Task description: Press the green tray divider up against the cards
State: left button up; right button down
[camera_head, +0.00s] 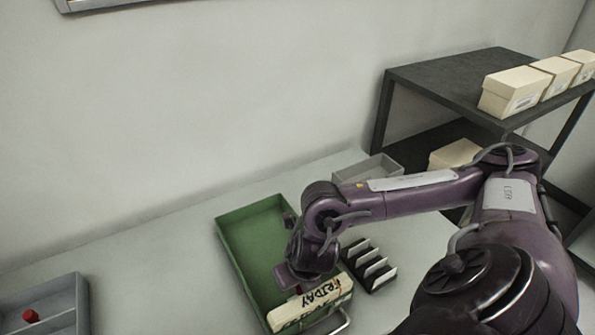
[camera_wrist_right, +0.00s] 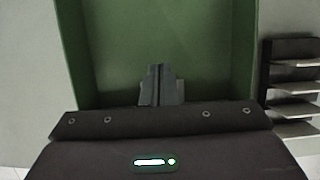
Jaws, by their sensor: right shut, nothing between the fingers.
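The long green tray (camera_head: 240,238) lies on the table, and its far part is empty. A block of cream cards with FRIDAY written on its edge (camera_head: 318,297) stands at the tray's near end. My right gripper (camera_wrist_right: 158,82) is shut and empty, pointing down inside the tray. In the head view its hand is just beyond the cards, and its fingertips are hidden. The wrist view shows green tray walls (camera_wrist_right: 73,55) on both sides of the fingers. I cannot make out the green divider apart from the tray. My left gripper is not in view.
A black rack (camera_head: 376,284) of white cards stands close to the tray's right side. A grey bin (camera_head: 372,167) is behind it. Another grey bin (camera_head: 72,319) at the left holds a red object (camera_head: 31,316). A dark shelf (camera_head: 430,75) with cream boxes is at back right.

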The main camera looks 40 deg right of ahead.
jog(key=shift+p+v, duration=3.75)
jog(key=shift+v, duration=0.8)
jog(key=shift+f, duration=0.1)
